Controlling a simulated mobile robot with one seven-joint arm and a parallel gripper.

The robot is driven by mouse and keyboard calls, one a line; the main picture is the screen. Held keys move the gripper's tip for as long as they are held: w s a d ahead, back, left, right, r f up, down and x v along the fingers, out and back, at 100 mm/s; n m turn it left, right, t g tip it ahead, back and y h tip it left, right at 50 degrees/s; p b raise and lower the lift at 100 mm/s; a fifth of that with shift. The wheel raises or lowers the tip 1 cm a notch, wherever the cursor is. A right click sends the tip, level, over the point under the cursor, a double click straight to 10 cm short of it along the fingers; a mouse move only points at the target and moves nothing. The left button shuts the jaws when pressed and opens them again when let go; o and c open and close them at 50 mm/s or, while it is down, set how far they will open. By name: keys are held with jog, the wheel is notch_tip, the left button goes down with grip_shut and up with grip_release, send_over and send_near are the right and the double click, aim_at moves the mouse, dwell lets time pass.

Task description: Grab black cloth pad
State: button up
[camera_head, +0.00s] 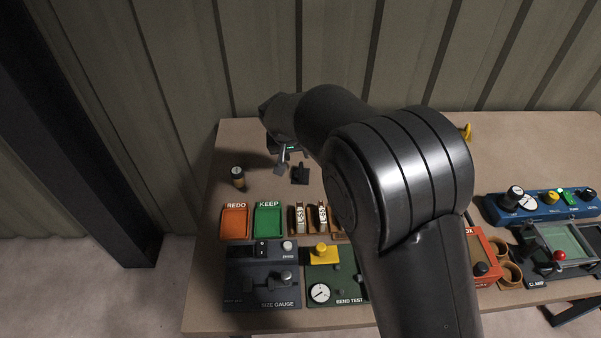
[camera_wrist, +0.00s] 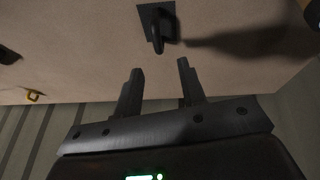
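The black cloth pad (camera_head: 300,175) appears to be the small dark square piece with an upright grip on the tan bench top. In the wrist view the pad (camera_wrist: 168,32) lies just beyond my fingertips, its rounded grip standing up from it. My gripper (camera_wrist: 160,66) is open with nothing between its two fingers, and the pad is apart from them. In the head view my gripper (camera_head: 282,166) is just left of the pad. My arm hides part of the bench behind it.
A dark cylinder (camera_head: 238,178) stands left on the bench. Orange REDO (camera_head: 234,222) and green KEEP (camera_head: 268,220) trays, a size gauge (camera_head: 262,290) and a bend tester (camera_head: 322,292) are in front. A blue panel (camera_head: 540,208) is at right. A corrugated wall is behind.

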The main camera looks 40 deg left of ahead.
aim_at(300, 164)
jog(key=x, duration=0.6)
jog(key=shift+w+f, duration=0.1)
jog(key=shift+f, duration=0.15)
jog(key=shift+c, duration=0.6)
grip_shut()
